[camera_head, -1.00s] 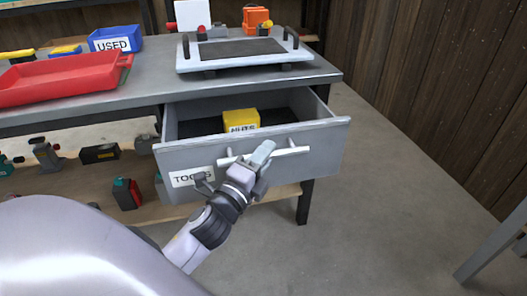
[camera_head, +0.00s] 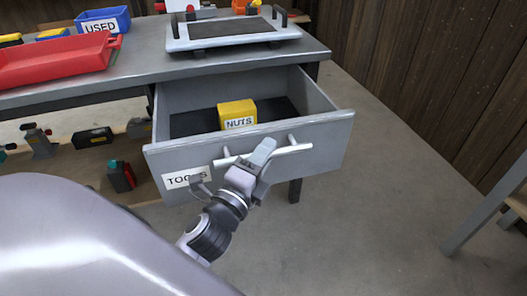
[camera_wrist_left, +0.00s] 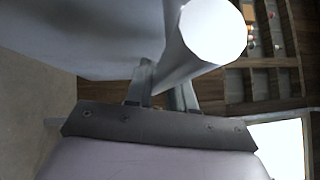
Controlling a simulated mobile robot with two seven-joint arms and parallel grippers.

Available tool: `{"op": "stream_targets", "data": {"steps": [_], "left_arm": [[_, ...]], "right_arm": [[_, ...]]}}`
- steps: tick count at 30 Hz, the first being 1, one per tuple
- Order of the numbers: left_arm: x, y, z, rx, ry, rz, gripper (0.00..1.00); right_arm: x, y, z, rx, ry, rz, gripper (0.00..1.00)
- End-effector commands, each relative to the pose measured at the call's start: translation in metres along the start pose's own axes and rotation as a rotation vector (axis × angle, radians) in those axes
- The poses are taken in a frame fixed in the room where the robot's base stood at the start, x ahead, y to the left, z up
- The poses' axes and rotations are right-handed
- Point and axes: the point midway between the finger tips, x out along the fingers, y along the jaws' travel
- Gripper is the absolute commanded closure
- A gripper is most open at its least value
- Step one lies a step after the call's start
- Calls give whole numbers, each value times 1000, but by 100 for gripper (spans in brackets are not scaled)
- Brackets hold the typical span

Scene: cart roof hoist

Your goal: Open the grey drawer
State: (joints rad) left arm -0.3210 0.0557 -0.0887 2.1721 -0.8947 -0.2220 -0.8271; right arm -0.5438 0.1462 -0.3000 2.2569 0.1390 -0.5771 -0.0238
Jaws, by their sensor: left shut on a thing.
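The grey drawer (camera_head: 318,146) with a "TOOLS" label is pulled well out from under the workbench in the head view. A yellow box labelled "NUTS" (camera_head: 237,114) stands inside it on a dark bottom. My left gripper (camera_head: 261,156) is shut on the drawer's pale bar handle (camera_head: 292,149), near its middle. In the left wrist view the handle's round end (camera_wrist_left: 213,32) shows large and close, with the gripper's fingers (camera_wrist_left: 165,90) at it. My right gripper is not in view.
On the workbench (camera_head: 150,68) are a red tray (camera_head: 55,64), a blue "USED" bin (camera_head: 103,20) and a grey tray with black handles (camera_head: 222,33). A lower shelf holds several tools. Floor is clear right of the drawer; a grey table leg (camera_head: 480,205) stands farther right.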

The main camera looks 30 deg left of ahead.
Motion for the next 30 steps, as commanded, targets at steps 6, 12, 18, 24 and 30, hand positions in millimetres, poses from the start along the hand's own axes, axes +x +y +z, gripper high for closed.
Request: {"op": "stream_targets", "data": {"steps": [6,12,18,24,30], "left_arm": [[0,1,0,0,-1,2,67],[0,0,0,0,0,1,57],[-3,1,0,0,0,1,57],[-23,3,0,-1,0,2,57],[-49,4,0,-1,-1,3,57]], "right_arm": [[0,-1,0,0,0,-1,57],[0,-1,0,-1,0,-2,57],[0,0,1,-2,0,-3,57],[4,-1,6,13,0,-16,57],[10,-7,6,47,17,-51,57]]}}
